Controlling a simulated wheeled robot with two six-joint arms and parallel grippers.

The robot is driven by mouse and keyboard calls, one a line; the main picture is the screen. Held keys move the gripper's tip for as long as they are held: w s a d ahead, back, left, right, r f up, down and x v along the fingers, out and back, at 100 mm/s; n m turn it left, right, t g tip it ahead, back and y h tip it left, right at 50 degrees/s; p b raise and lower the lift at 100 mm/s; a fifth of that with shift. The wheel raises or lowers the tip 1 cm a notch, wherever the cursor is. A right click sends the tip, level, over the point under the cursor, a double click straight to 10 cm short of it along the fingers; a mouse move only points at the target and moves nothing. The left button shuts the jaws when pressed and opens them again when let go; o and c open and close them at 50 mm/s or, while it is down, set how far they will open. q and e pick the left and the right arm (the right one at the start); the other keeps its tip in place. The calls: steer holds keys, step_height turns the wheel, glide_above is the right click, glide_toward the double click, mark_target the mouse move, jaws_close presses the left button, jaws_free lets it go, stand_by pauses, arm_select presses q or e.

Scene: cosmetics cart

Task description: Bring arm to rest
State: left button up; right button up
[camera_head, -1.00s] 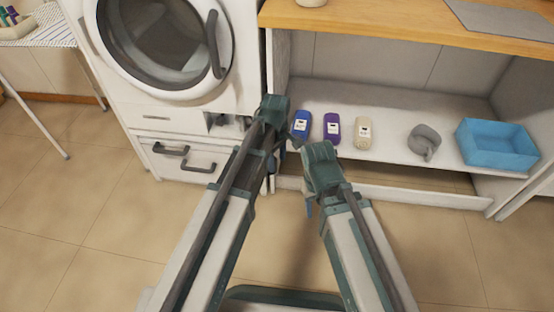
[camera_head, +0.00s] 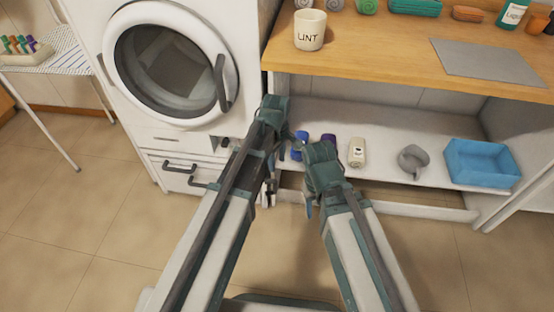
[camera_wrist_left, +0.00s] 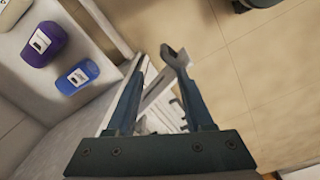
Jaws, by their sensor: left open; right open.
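My left gripper (camera_head: 270,188) hangs below the end of the left arm, in front of the shelf unit's left edge. In the left wrist view its two fingers (camera_wrist_left: 157,72) are apart with nothing held between them. My right gripper (camera_head: 309,208) is mostly hidden under its wrist, and I see nothing held in it. Behind the arms, a blue bottle (camera_head: 299,149), a purple bottle (camera_head: 328,139) and a beige bottle (camera_head: 357,153) are on the low shelf. The blue and purple bottles are partly hidden by my right wrist. Both also show in the left wrist view (camera_wrist_left: 78,77), clear of the fingers.
A grey cup-like item (camera_head: 411,160) and a blue bin (camera_head: 482,163) are on the shelf's right. The wooden counter (camera_head: 390,55) above carries a LINT mug (camera_head: 309,31) and a grey mat (camera_head: 490,62). A washing machine (camera_head: 170,70) stands left. Floor (camera_head: 110,210) at left is clear.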

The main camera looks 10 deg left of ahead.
stand_by(0.4)
arm_select(q)
steer(key=s+d+m+y, duration=0.1)
steer(key=s+d+m, duration=0.1)
steer(key=s+m, duration=1.4)
step_height(320, 180, up, 27)
steer(key=p, duration=2.7)
steer(key=shift+s+a, duration=0.2)
steer(key=shift+s, duration=0.1)
